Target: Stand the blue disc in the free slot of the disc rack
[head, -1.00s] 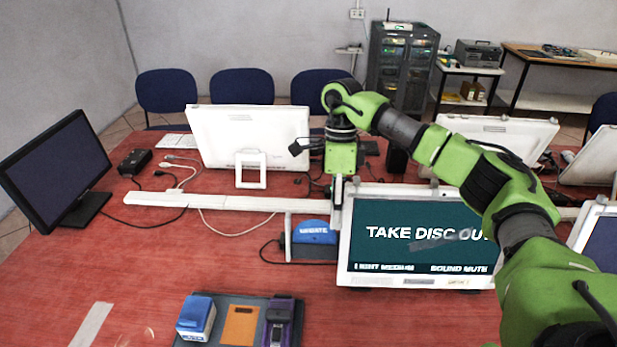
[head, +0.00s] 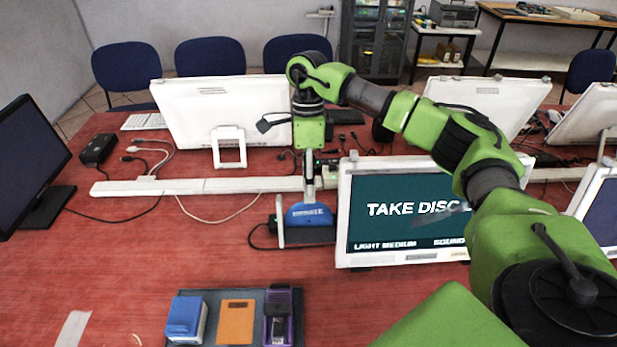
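A blue, round-topped piece with white lettering (head: 308,213), which looks like the blue disc, stands upright in a darker blue base left of the lit screen. My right gripper (head: 310,196) points down at its top edge. The fingers appear edge-on as a narrow strip, so I cannot tell whether they touch or grip it. My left gripper is out of view. I cannot make out a disc rack with a free slot.
The lit screen (head: 400,208) reads "TAKE DISC" and stands close right of the gripper. A white cable channel (head: 240,185) runs behind. A dark tray (head: 258,294) at the front holds a blue box, an orange piece and a purple device. Red table between is clear.

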